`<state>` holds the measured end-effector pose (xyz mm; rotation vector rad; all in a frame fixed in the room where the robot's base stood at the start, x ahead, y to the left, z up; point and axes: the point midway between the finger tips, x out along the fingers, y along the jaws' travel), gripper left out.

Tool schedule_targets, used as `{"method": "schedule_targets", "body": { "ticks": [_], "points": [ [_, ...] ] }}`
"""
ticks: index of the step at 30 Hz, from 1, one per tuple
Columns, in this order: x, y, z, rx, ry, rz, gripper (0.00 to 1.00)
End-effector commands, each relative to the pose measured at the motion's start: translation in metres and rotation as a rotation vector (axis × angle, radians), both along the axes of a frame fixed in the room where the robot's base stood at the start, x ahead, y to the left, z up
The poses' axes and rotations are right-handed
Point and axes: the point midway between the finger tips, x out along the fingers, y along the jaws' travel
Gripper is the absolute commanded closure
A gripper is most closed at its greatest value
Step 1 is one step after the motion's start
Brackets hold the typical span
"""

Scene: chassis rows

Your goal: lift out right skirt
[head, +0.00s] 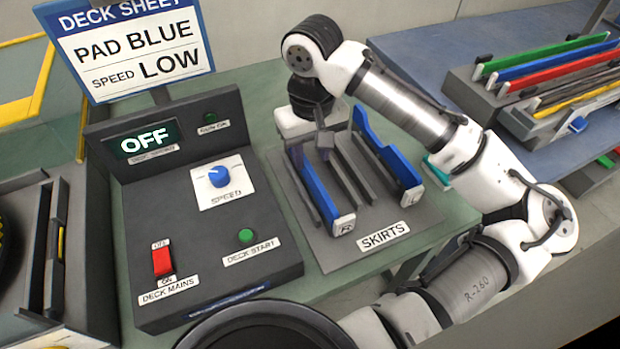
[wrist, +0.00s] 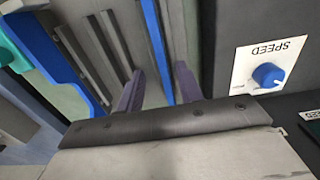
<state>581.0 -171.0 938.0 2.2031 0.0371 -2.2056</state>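The right skirt (head: 320,190) is a long blue strip with a white end tag marked R. It stands in the skirts rack (head: 375,225), on the picture's left side in the head view. In the wrist view this blue strip (wrist: 153,35) runs between my two fingers. My gripper (head: 311,150) is over the far part of the strip, and its fingers (wrist: 160,80) are open on either side with gaps visible. Whether they reach below the strip's top edge I cannot tell. The other blue skirt (head: 388,160) stands at the rack's right; it also shows in the wrist view (wrist: 50,65).
Grey rails (head: 357,165) stand between the skirts. The control panel (head: 205,250), with its blue speed knob (head: 219,176), is close left of the rack; the display reads OFF. A sign (head: 130,50) reads pad blue, speed low. Coloured strips (head: 560,65) fill another rack at right.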

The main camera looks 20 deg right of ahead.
Motion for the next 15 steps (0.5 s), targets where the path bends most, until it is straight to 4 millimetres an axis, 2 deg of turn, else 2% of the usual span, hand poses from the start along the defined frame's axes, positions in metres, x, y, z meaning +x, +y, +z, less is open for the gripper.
{"method": "schedule_targets", "body": {
  "ticks": [3, 8, 15],
  "points": [
    [0.0, 0.0, -0.012, 0.001, 0.0, 0.0, 0.64],
    [0.0, 0.001, -0.022, 0.001, 0.0, 0.0, 0.64],
    [0.002, 0.003, -0.056, 0.001, 0.001, 0.0, 0.64]
  ]
}}
